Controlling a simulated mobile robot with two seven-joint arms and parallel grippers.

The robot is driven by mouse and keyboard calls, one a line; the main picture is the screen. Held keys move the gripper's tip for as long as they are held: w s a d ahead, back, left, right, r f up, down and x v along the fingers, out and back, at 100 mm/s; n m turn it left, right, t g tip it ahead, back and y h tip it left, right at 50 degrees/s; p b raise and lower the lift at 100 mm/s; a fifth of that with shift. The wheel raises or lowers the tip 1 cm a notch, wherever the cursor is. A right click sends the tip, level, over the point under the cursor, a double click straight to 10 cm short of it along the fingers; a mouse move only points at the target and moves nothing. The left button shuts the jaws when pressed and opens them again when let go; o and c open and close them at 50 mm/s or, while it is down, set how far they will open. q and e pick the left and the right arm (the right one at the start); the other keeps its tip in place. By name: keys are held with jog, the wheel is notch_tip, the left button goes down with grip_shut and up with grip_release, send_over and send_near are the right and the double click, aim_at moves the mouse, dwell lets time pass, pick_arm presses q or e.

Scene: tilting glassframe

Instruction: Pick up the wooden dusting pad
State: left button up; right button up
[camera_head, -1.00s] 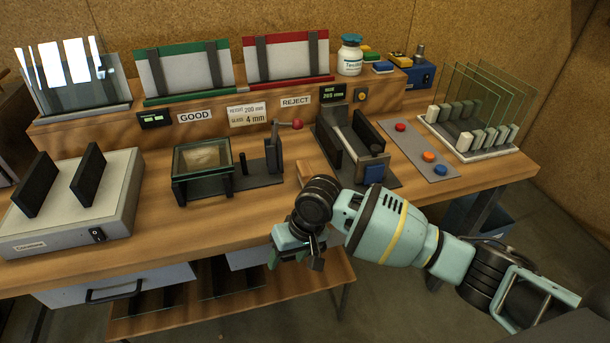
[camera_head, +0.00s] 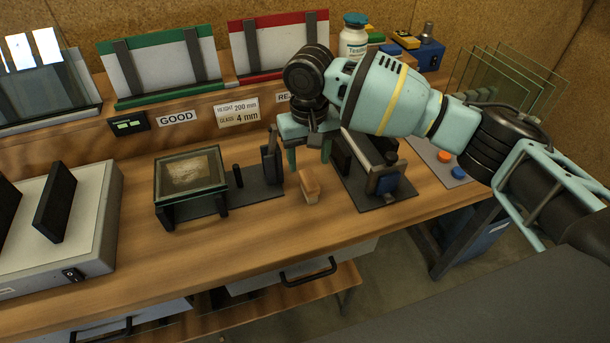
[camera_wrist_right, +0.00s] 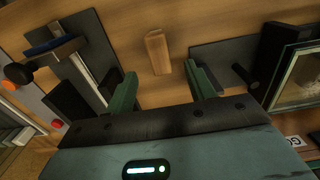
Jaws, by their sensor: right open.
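The wooden dusting pad (camera_head: 309,187) is a small light-brown block on the bench top, between the glass-topped fixture and the clamp fixture. My right gripper (camera_head: 308,158) is open above the bench, just behind the pad in the head view. In the right wrist view the pad (camera_wrist_right: 158,51) lies beyond the gap between the two green fingers of the right gripper (camera_wrist_right: 162,85), apart from both. Nothing is between the fingers. My left gripper does not show.
The glass-topped fixture (camera_head: 190,174) with a black post stands left of the pad. The clamp fixture (camera_head: 372,183) stands close on its right. A raised shelf with GOOD (camera_head: 177,118) and REJECT labels is behind. Bare bench lies in front of the pad.

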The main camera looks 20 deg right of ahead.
aim_at(309, 179)
jog(key=shift+s+f, duration=0.3)
jog(key=shift+f, duration=0.5)
jog(key=shift+w+f, duration=0.1)
jog(key=shift+f, duration=0.45)
jog(key=f, duration=0.5)
jog(key=shift+w+d+b, duration=0.1)
jog(key=shift+w+b, duration=0.1)
jog(key=shift+b, duration=0.15)
jog(key=c, duration=1.1)
